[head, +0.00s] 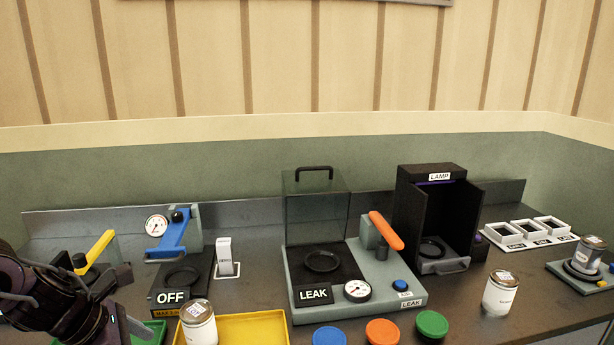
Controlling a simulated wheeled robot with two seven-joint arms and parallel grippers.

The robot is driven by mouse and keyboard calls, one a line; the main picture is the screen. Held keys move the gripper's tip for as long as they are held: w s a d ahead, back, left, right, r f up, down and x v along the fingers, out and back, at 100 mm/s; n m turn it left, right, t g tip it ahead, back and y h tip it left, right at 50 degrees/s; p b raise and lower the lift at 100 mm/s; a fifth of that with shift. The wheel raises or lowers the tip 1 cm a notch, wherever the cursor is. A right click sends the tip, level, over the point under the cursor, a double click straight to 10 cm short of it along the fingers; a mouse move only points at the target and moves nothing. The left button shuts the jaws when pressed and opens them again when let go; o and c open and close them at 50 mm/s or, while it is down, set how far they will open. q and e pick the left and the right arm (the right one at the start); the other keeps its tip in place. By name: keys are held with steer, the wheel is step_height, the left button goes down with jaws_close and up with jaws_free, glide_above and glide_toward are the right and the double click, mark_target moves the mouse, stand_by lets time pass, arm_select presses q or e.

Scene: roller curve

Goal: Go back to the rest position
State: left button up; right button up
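My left arm comes in at the lower left corner, and part of my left gripper (124,326) shows at the picture's bottom edge, above a green tray (157,326). Its fingertips are not clearly visible, so I cannot tell whether it is open or shut. A white jar (199,323) stands to its right at the edge of a yellow tray (250,326), apart from the gripper. My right gripper is not in view.
On the bench are a press marked OFF (182,277), a leak tester (333,262), a lamp box (432,212) and a white three-slot rack (529,234). Blue, orange and green lids (382,331) lie in front. Another white jar (500,294) stands right of them.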

arm_select(q)
steer(key=w+d+f+n+t, duration=0.2)
steer(key=d+f+n+t, duration=0.1)
steer(key=d+n, duration=0.55)
steer(key=w+d+f+n+t, duration=0.2)
steer(key=d+f+n+t, duration=0.15)
steer(key=d+n, duration=0.5)
steer(key=s+a+f+n+g+y, duration=0.3)
steer(key=s+f+n, duration=0.35)
steer(key=n, duration=0.75)
steer(key=s+a+f+n+g+y, duration=0.2)
steer(key=s+a+f+n+g, duration=0.15)
steer(key=s+n, duration=0.8)
step_height(320, 180, down, 32)
steer(key=s+n+g, duration=0.1)
steer(key=s+g, duration=0.1)
steer(key=s+a+f, duration=0.1)
steer(key=s+f, duration=0.7)
steer(key=s, duration=0.1)
steer(key=s+a+f+g, duration=0.1)
steer(key=s+a+f, duration=0.1)
steer(key=s+f, duration=0.6)
steer(key=shift+s+a, duration=0.3)
steer(key=shift+s, duration=0.35)
